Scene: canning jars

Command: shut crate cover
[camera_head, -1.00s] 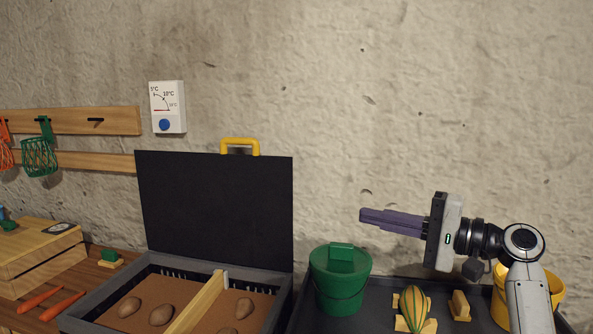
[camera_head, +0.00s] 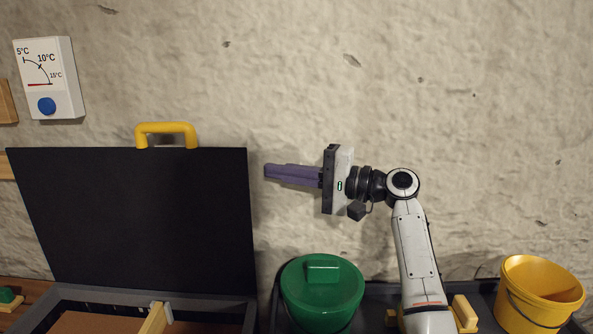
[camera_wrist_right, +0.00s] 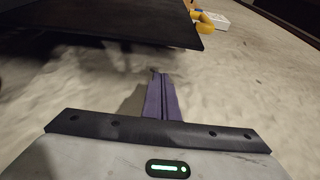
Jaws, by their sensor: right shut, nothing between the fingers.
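The crate (camera_head: 150,296) is dark grey, at the lower left of the head view, cut off by the bottom edge. Its black cover (camera_head: 135,220) stands open, upright against the wall, with a yellow handle (camera_head: 166,131) on its top edge. My right gripper (camera_head: 268,174) is shut and empty, its purple fingers pointing left, just right of the cover's right edge and apart from it in the head view. In the right wrist view the shut fingers (camera_wrist_right: 158,80) point toward the dark cover (camera_wrist_right: 110,22); the yellow handle (camera_wrist_right: 203,20) shows at its far corner. My left gripper is not in view.
A green lidded bucket (camera_head: 322,290) stands right of the crate, below my right arm. A yellow bucket (camera_head: 540,290) is at the far right on a dark tray. A dial gauge (camera_head: 48,78) hangs on the rough wall behind.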

